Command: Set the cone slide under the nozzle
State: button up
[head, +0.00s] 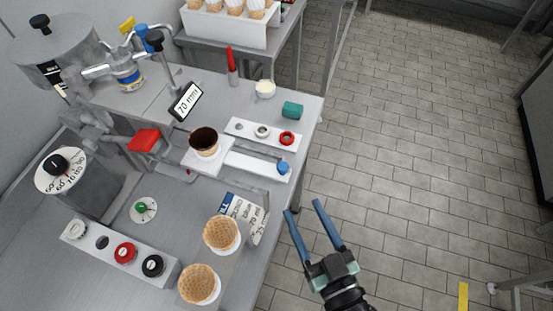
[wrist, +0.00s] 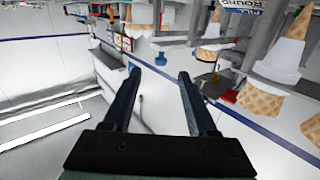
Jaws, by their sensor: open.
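The cone slide is a white plate (head: 222,160) on the steel bench. It carries a cone with a dark brown inside (head: 205,141) at its left end. A blue knob (head: 283,168) sits at the right end of the slide's rail. A grey dispensing machine (head: 90,130) with a red block (head: 143,139) stands left of the slide. I cannot clearly make out the nozzle tip. My gripper (head: 304,207) is open and empty, beyond the bench's right edge and below the knob in the head view. Its fingers (wrist: 159,74) are spread in the wrist view with nothing between them.
Two waffle cones (head: 221,233) stand in holders at the bench's front. A strip of rings (head: 262,131) and a teal cylinder (head: 292,110) lie beyond the slide. A button panel (head: 122,252) is at lower left. Tiled floor (head: 400,150) to the right is free.

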aim_at(280, 163)
jog(key=shift+n+g+y, duration=0.3)
jog(key=shift+n+y, duration=0.2)
jog(key=shift+y, duration=0.3)
jog(key=x, duration=0.4)
jog(key=p+x, duration=0.1)
jog(key=x, duration=0.4)
jog(key=r+x, duration=0.1)
jog(key=x, duration=0.4)
jog(key=shift+w+d+r, duration=0.1)
jog(key=shift+w+d, duration=0.1)
jog(key=shift+d, duration=0.05)
grip_shut()
dwell(0.3)
